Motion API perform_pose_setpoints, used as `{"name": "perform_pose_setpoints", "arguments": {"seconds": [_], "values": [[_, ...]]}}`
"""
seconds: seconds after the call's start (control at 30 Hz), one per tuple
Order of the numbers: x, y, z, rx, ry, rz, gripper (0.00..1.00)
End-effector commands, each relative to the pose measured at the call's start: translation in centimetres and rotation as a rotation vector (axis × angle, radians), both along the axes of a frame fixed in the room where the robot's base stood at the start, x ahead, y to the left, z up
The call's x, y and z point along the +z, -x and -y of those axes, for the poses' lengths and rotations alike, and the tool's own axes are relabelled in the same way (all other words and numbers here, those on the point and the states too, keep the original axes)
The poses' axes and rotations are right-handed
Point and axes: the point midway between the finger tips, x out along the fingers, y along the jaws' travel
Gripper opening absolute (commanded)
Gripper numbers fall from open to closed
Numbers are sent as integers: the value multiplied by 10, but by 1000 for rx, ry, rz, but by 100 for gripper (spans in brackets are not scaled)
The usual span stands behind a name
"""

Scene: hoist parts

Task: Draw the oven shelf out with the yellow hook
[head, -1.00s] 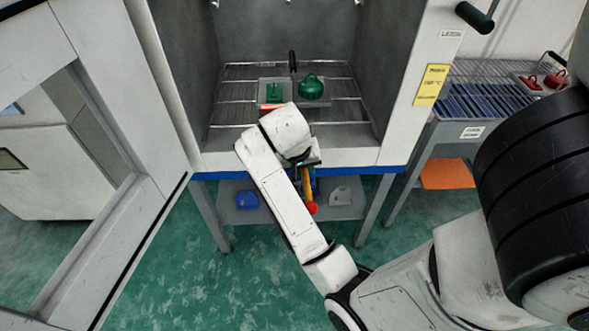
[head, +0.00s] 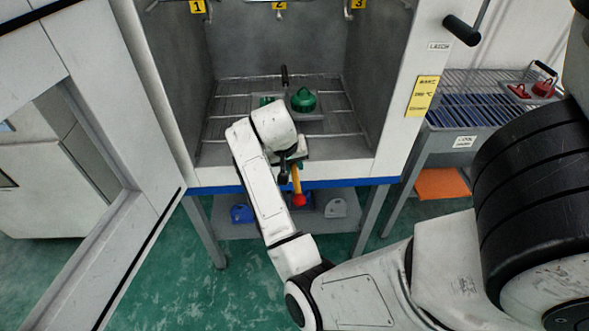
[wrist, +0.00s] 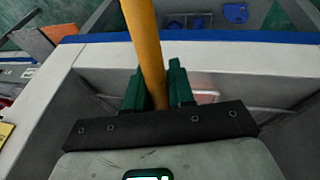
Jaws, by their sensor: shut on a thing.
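The oven shelf (head: 335,122) is a wire rack inside the open grey oven. A grey tray with a dark upright handle (head: 284,76) and green parts (head: 303,100) stands on it. My gripper (wrist: 157,88) is shut on the yellow hook (wrist: 146,40), whose yellow shaft runs between its green fingers. In the head view the hook's shaft (head: 296,183) slants down to a red end ball below the oven's front edge. My arm hides part of the shelf and tray front. The hook's far tip is hidden, so I cannot tell whether it touches the shelf.
The oven door (head: 122,228) stands open at left. A blue strip (head: 345,183) edges the oven front. A lower shelf (head: 270,229) holds blue and grey parts. At right a cooling rack (head: 470,107) holds a tray with red parts. Green floor is clear in front.

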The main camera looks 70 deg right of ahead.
Motion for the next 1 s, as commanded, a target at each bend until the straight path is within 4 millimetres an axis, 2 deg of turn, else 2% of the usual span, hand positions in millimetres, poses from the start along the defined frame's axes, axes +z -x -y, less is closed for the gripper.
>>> {"name": "perform_pose_setpoints", "arguments": {"seconds": [0.63, 1.0], "values": [[-5, -22, 41, 0, 1, 2, 0], [-33, -21, 39, 1, 2, 0, 0]]}}
